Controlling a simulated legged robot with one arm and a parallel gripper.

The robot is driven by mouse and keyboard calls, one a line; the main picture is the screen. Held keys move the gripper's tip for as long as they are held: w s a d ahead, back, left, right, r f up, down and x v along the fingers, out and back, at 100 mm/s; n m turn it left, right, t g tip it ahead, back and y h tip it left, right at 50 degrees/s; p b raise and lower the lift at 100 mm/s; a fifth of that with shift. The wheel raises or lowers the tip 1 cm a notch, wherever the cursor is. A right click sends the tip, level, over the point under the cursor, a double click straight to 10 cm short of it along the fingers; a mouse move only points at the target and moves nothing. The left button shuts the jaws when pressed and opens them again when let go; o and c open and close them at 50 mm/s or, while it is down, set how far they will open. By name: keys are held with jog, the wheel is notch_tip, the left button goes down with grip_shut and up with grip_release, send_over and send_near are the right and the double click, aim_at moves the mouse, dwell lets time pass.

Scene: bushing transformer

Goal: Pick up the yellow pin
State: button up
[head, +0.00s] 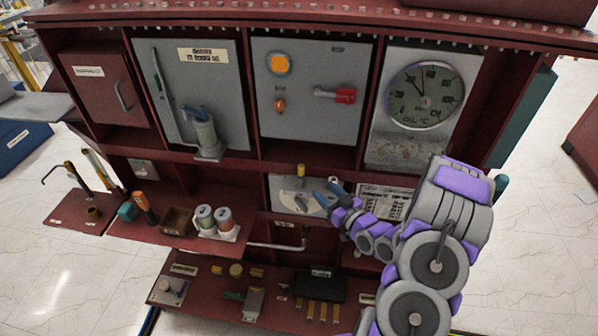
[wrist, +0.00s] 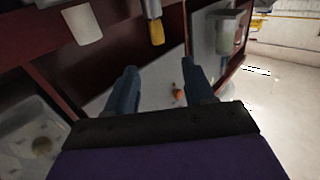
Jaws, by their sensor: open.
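The yellow pin (head: 301,170) sits at the top of a small grey panel in the lower middle bay of the dark red cabinet. It also shows in the wrist view (wrist: 156,32) at the top centre, with a pale upper part and a yellow end. My gripper (head: 326,190) is just right of and below the pin in the head view. In the wrist view my gripper (wrist: 159,66) has its two blue fingers apart, with nothing between them. The pin appears beyond the fingertips, roughly in line with the gap, and is not gripped.
A white label plate (wrist: 82,25) is left of the pin in the wrist view. Grey and orange cylinders (head: 216,218) stand on a shelf at left. A round gauge (head: 425,96) is above my arm. Shelf edges surround the bay.

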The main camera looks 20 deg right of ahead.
send_near(301, 165)
jog(key=w+f, duration=0.1)
jog(key=w, duration=0.2)
jog(key=shift+w+a+b, duration=0.25)
jog(key=shift+w+a, duration=0.05)
jog(key=shift+w, duration=0.35)
jog(key=shift+w+a+b, duration=0.2)
jog(key=shift+w+a, duration=0.15)
jog(key=shift+w, duration=0.3)
jog(key=shift+w+a+r, duration=0.1)
jog(key=shift+w, duration=0.95)
jog(key=shift+w+a+r, duration=0.1)
jog(key=shift+w+a, duration=0.05)
jog(key=shift+w, duration=0.85)
grip_shut()
